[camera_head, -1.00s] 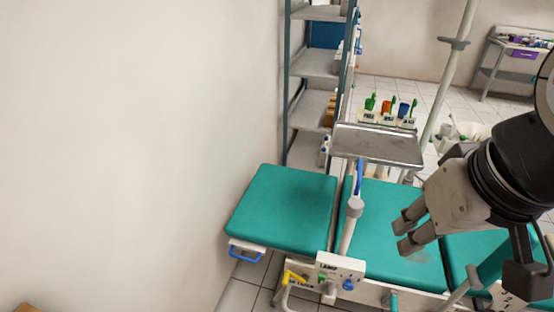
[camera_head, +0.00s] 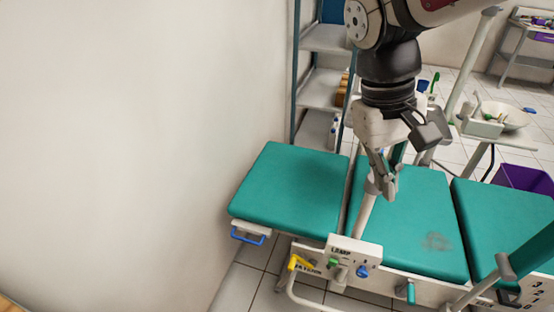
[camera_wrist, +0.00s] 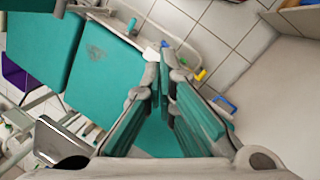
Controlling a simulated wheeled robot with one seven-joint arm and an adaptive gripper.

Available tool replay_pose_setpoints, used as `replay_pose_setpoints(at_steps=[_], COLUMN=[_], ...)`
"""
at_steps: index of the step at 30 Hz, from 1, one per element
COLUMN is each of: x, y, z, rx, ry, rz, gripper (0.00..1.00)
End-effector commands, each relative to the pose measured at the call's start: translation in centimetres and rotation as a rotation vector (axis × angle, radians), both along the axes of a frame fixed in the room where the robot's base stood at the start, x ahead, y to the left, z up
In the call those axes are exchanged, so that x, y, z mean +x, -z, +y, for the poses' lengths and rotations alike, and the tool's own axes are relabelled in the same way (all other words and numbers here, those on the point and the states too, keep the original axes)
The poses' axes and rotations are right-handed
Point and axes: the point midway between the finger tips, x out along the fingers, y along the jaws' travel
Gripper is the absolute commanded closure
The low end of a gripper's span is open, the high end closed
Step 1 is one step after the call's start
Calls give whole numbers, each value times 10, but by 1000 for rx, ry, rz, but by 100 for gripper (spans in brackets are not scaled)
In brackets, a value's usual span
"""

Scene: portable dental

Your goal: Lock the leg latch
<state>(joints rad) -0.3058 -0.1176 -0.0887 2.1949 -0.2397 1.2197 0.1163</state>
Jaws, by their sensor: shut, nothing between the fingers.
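A yellow lever (camera_head: 299,262) sits at the left of the chair's side rail, beside a small label (camera_head: 308,268) too blurred to read for certain. The lever also shows in the wrist view (camera_wrist: 201,75), to the right of the fingertips. The green leg pad (camera_head: 290,190) extends level to the left, with a blue handle (camera_head: 248,238) under its end. My gripper (camera_head: 384,188) is shut and empty. It points down above the pads by the grey post, behind and right of the lever and apart from it. In the wrist view the fingers (camera_wrist: 166,60) partly hide the leg pad.
The white LAMP panel (camera_head: 350,260) with green and blue knobs stands right of the lever. A grey post (camera_head: 364,214) rises close to my gripper. A green lever (camera_head: 410,292) is farther right. A shelf (camera_head: 325,90) and the wall bound the back and left.

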Motion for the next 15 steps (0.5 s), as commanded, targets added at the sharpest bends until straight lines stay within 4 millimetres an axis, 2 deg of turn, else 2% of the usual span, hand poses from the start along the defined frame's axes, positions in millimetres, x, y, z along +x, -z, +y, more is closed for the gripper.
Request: replay_pose_setpoints(at_steps=[1, 8, 15], x=[13, 55, 96], y=[17, 68, 128], z=[4, 18, 39], rx=[-30, -173, -348], ry=[-16, -74, -138], rz=[33, 151, 250], gripper=[100, 100, 100])
